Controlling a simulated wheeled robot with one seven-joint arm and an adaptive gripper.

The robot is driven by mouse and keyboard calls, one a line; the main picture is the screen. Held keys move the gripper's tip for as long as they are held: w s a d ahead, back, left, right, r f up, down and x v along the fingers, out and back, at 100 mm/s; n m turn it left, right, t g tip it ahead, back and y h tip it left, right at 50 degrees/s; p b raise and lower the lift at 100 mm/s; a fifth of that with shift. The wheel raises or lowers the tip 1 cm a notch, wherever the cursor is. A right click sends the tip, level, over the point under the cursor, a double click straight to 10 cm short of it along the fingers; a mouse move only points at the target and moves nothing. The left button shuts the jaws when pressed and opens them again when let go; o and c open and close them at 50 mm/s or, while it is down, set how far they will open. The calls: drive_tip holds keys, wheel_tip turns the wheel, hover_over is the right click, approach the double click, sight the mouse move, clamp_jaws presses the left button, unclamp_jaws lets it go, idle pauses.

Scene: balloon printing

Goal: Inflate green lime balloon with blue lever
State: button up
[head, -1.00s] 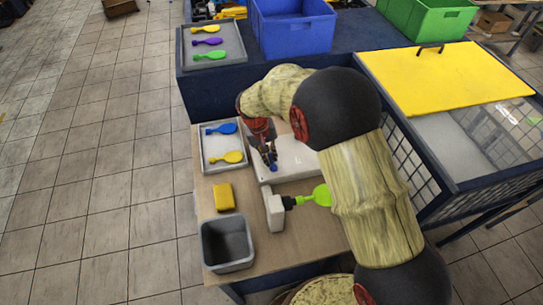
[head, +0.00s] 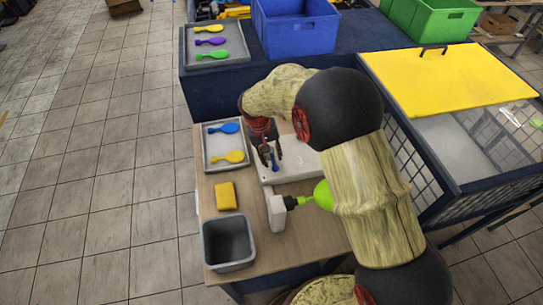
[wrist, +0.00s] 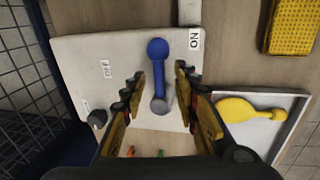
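The lime green balloon (head: 322,195) is on the dark nozzle (head: 290,202) of a white block (head: 276,213). It looks rounded and swollen, and my arm hides its right part. The blue lever (wrist: 158,70) stands on a white panel (wrist: 85,60), its round knob toward the top of the wrist view, near the "ON" label (wrist: 194,38). The lever also shows in the head view (head: 274,167). My gripper (wrist: 158,85) is open, with one finger on each side of the lever and gaps between. It also shows in the head view (head: 271,155).
A tray (head: 208,165) holds a blue and a yellow balloon left of the panel. A yellow block (head: 226,196) and a grey bin (head: 229,243) are at the front left of the table. A mesh-sided cage (head: 410,175) stands right of my arm.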

wheel_tip(320, 180, up, 12)
drive_tip(key=a, duration=0.2)
drive_tip(key=shift+s+a, duration=0.15)
drive_tip(key=shift+s, duration=0.05)
drive_tip(key=shift+f, duration=0.15)
idle(6.9)
